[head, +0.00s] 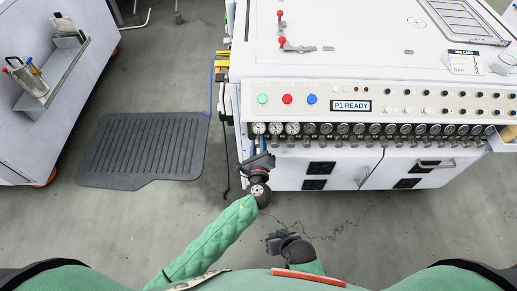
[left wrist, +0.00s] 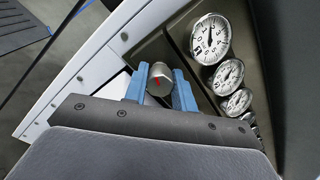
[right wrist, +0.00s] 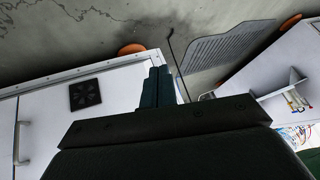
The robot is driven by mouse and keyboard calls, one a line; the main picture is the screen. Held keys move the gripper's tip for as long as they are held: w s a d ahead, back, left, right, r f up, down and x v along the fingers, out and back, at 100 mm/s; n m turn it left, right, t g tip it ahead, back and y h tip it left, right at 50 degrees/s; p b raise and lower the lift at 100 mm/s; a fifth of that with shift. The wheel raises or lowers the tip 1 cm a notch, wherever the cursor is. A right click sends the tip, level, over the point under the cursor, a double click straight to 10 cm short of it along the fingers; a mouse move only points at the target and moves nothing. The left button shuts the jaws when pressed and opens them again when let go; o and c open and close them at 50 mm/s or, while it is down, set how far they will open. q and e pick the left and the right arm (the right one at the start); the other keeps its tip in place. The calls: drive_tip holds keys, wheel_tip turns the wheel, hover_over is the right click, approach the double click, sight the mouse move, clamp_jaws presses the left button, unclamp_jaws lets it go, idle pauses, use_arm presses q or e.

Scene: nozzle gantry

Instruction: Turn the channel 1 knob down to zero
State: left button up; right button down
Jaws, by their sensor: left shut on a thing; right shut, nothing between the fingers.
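The channel 1 knob (left wrist: 160,78) is a silver cylinder with a red pointer mark, at the left end of the knob row. In the left wrist view, the blue fingers of my left gripper (left wrist: 160,88) are on both sides of it, shut on it. In the head view my left gripper (head: 260,143) reaches up to the machine's lower front left corner and hides the knob. The leftmost gauge (left wrist: 211,38) sits beside the knob, with a dark needle on a white dial. My right gripper (right wrist: 158,86) is shut and empty, low in front of the machine.
A row of gauges (head: 343,128) with knobs below runs right along the machine front. Above it are coloured buttons (head: 287,99) and a P1 READY display (head: 350,105). A black floor mat (head: 145,145) and a side cabinet (head: 70,100) are at the left.

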use_arm(q)
drive_tip(key=n+b, duration=0.2)
drive_tip(key=n, duration=0.1)
drive_tip(key=shift+f+b, duration=0.2)
drive_tip(key=shift+b, duration=0.15)
drive_tip(key=n+b, duration=0.5)
drive_tip(key=shift+f, duration=0.1)
drive_tip(key=shift+n+b, duration=0.8)
drive_tip(key=shift+n, duration=0.4)
use_arm(e)
drive_tip(key=shift+s+f+t, duration=0.7)
drive_tip(key=shift+s+f, duration=0.1)
drive_tip(key=shift+f, duration=8.75)
use_arm(q)
drive_tip(key=shift+n+b, duration=0.55)
drive_tip(key=shift+n, duration=0.15)
drive_tip(key=shift+n+b, duration=0.4)
drive_tip(key=shift+n, duration=0.3)
use_arm(e)
drive_tip(key=w+r+t, duration=0.4)
drive_tip(key=w+r, duration=0.3)
drive_tip(key=r, duration=0.3)
drive_tip(key=w+a+r+t+y, duration=0.1)
drive_tip(key=w+r+t, duration=0.3)
drive_tip(key=r, duration=0.7)
drive_tip(key=w, duration=0.2)
drive_tip(key=shift+w, duration=0.4)
drive_tip(key=shift+a+r, duration=0.1)
drive_tip(key=shift+r, duration=0.05)
